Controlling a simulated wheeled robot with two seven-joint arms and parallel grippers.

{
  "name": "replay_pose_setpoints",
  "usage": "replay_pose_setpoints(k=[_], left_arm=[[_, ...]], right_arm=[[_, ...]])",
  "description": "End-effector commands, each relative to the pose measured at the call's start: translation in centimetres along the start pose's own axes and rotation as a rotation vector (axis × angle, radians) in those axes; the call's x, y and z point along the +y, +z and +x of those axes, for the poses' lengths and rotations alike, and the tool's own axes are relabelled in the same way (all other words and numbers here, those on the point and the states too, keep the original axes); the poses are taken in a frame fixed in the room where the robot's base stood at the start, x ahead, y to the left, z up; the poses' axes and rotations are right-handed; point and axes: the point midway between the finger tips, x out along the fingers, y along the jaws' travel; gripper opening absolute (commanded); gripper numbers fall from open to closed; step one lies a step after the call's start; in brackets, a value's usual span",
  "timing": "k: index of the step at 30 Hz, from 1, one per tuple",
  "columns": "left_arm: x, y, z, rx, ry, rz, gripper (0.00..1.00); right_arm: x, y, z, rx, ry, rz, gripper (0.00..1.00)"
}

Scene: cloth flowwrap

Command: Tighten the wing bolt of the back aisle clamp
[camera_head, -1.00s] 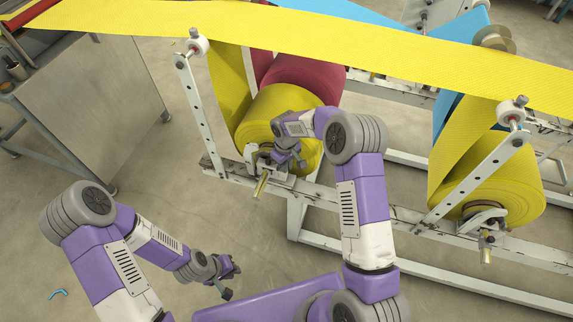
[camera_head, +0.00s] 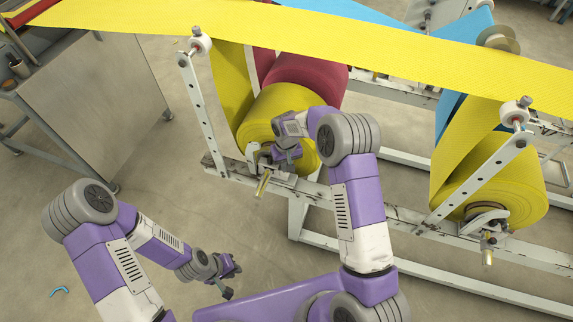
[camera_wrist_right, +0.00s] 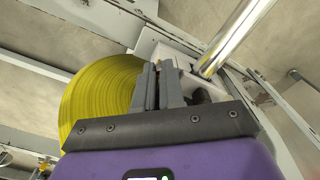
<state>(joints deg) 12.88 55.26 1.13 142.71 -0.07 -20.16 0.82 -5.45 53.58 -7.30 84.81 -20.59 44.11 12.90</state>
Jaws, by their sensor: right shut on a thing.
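The clamp (camera_head: 252,155) sits on the white frame rail at the end of the left yellow roll (camera_head: 285,105). My right gripper (camera_head: 282,163) is at this clamp, reaching down from above. In the right wrist view its two fingers (camera_wrist_right: 160,88) are close together in front of the roll's end, beside a bright metal bar (camera_wrist_right: 225,38). It is shut on the wing bolt, which the fingers almost wholly hide. My left gripper (camera_head: 232,279) is open and empty above the floor, well away from the frame.
A second yellow roll (camera_head: 520,195) with its own clamp (camera_head: 488,220) is at the right. A perforated upright (camera_head: 203,105) stands left of the near clamp. A yellow web (camera_head: 330,42) stretches overhead. A grey cabinet (camera_head: 95,100) stands at the left; the floor between is clear.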

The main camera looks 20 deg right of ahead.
Motion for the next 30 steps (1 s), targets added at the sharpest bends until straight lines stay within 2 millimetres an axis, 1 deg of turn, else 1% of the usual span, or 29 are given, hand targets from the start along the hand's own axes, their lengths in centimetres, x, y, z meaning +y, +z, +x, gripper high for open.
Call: replay_pose_setpoints(k=[6,7,9,18,20,22,27,30], left_arm=[[0.0,0.0,0.0,0.000,0.000,0.000,0.19],[0.0,0.0,0.0,0.000,0.000,0.000,0.19],[0.0,0.0,0.0,0.000,0.000,0.000,0.19],[0.0,0.0,-0.1,0.000,0.000,0.000,0.19],[0.1,0.0,-0.2,0.000,0.000,0.000,0.19],[0.2,0.0,-0.5,0.000,0.000,0.000,0.19],[0.5,0.1,-1.3,0.000,0.000,0.000,0.19],[0.6,0.1,-1.7,0.000,0.000,0.000,0.19]], right_arm=[[0.0,0.0,0.0,0.001,0.000,-0.001,0.00],[0.0,0.0,0.0,0.001,0.000,-0.001,0.10],[0.0,0.0,0.0,0.001,0.000,-0.001,0.19],[0.0,0.0,-0.2,0.001,0.000,-0.002,0.19],[0.0,-0.1,-0.8,0.002,0.000,-0.002,0.19],[0.0,-0.1,-1.7,0.004,0.000,-0.002,0.19],[0.0,-0.1,-4.8,0.003,0.001,-0.003,0.19],[0.0,-0.1,-6.2,0.003,0.000,-0.002,0.19]])
